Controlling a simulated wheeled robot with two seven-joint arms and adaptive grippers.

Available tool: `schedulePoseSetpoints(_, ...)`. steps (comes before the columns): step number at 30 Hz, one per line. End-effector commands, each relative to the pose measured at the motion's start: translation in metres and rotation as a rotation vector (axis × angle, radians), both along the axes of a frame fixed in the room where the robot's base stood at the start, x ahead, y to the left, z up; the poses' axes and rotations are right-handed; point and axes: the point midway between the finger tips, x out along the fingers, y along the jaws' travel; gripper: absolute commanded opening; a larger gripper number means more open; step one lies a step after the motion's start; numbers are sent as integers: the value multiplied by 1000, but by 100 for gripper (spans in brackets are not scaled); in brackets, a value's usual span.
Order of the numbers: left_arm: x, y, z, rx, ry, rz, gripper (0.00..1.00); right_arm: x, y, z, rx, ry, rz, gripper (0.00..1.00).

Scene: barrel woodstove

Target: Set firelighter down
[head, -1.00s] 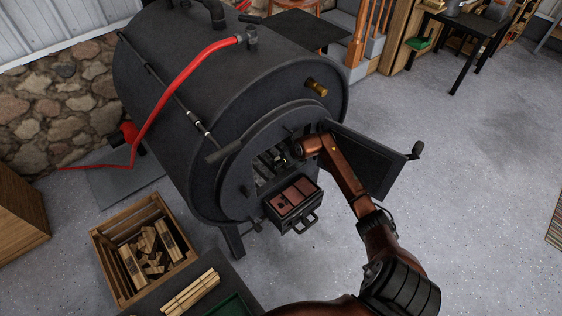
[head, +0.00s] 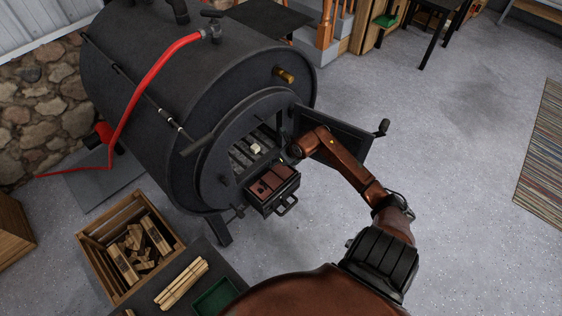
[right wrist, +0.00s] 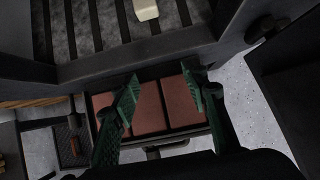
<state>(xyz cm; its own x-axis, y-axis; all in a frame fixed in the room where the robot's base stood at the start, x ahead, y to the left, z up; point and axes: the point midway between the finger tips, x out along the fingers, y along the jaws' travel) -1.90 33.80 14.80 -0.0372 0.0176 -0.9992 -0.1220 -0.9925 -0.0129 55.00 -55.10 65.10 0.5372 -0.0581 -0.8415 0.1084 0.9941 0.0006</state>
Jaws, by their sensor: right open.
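The firelighter (head: 256,148) is a small off-white block lying on the dark grate bars inside the stove (head: 180,105), just behind the open door mouth. In the right wrist view the firelighter (right wrist: 146,10) sits at the top edge, partly cut off, resting on the bars. My right gripper (right wrist: 162,84) is open and empty, its green fingers apart, above the brick-coloured tray in front of the stove opening and clear of the firelighter. In the head view my right arm reaches to the opening, and its fingers cannot be made out. My left gripper is not in view.
A pulled-out tray with brick-coloured pieces (head: 270,185) juts out below the opening. A wooden crate of kindling (head: 128,245) and a bundle of sticks (head: 183,283) lie at lower left.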

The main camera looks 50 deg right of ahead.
Motion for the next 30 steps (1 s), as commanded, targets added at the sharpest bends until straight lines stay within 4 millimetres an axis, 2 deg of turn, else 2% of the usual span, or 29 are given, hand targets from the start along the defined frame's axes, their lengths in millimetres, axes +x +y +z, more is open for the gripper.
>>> schedulePoseSetpoints(2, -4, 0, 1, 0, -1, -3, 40, -11, 0, 0, -1, 2, -1, 41)
schedulePoseSetpoints(6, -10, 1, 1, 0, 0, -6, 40, -20, 1, 0, 0, 1, -1, 41)
schedulePoseSetpoints(17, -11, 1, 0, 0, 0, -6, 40, -21, 3, 0, 2, -1, -1, 41)
schedulePoseSetpoints(19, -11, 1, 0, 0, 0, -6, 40, -19, 10, 0, 19, -17, 4, 41)
schedulePoseSetpoints(20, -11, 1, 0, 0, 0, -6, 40, -17, 16, 1, 35, -33, 8, 41)
schedulePoseSetpoints(23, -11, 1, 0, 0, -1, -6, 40, -6, 53, 10, 141, -134, 22, 41)
schedulePoseSetpoints(25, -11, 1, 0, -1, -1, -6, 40, 5, 90, 27, 266, -251, 20, 41)
schedulePoseSetpoints(27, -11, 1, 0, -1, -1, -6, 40, 14, 125, 54, 424, -389, -12, 41)
schedulePoseSetpoints(30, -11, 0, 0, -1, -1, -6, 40, 19, 152, 101, 666, -585, -124, 41)
